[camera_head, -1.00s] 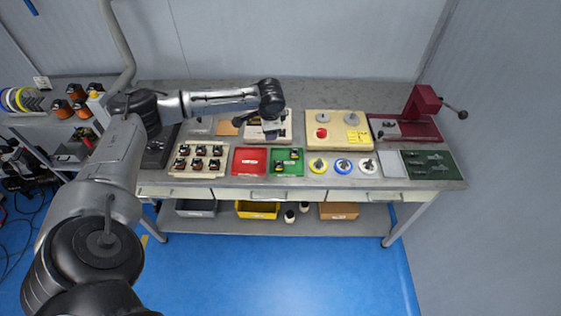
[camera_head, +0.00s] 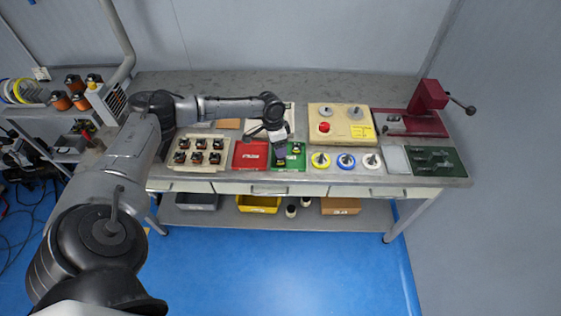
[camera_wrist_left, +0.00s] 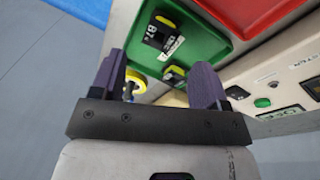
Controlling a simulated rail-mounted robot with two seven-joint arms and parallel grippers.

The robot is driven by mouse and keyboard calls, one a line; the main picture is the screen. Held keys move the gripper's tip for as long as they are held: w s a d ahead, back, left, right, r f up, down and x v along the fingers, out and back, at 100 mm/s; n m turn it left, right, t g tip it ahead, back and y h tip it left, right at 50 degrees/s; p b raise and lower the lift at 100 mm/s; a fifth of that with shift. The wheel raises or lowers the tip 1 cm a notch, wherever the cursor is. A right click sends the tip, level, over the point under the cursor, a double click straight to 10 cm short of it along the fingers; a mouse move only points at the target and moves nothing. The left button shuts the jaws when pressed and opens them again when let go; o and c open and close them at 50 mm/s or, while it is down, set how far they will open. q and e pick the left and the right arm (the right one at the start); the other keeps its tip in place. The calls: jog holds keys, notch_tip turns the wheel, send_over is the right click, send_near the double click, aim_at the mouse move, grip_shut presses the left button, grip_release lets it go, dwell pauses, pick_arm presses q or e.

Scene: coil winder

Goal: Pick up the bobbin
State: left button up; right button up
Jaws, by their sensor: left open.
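Two dark bobbin-like pieces with yellow ends and white labels lie in the green tray (camera_head: 300,164). In the left wrist view one piece (camera_wrist_left: 158,36) lies farther off, and the other (camera_wrist_left: 173,76) shows between the fingers. One also shows in the head view (camera_head: 297,149). My left gripper (camera_head: 281,156) points down over the tray's left part, its purple fingers (camera_wrist_left: 157,78) open with nothing visibly held. The gripper hides part of the tray in the head view. I cannot tell how high it is above the pieces. My right gripper is not in view.
A red tray (camera_head: 250,154) adjoins the green tray on the left, beside a rack (camera_head: 177,168) of several dark pieces. White, blue and yellow spools (camera_head: 346,161) stand to the right. A beige box with a red button (camera_head: 341,122) is behind them.

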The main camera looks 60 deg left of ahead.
aim_at(280, 161)
pick_arm(q)
jog(key=shift+d+f, duration=0.1)
jog(key=shift+f, duration=0.6)
jog(key=shift+w+d+f+b, duration=0.1)
jog(key=shift+f+b, duration=0.15)
jog(key=shift+f, duration=0.9)
jog(key=shift+w+d+f+b, duration=0.1)
jog(key=shift+f+b, duration=0.1)
jog(key=shift+f, duration=0.9)
jog(key=shift+c, duration=0.5)
jog(key=shift+c, duration=0.7)
jog(key=c, duration=0.7)
jog(key=shift+r, duration=0.1)
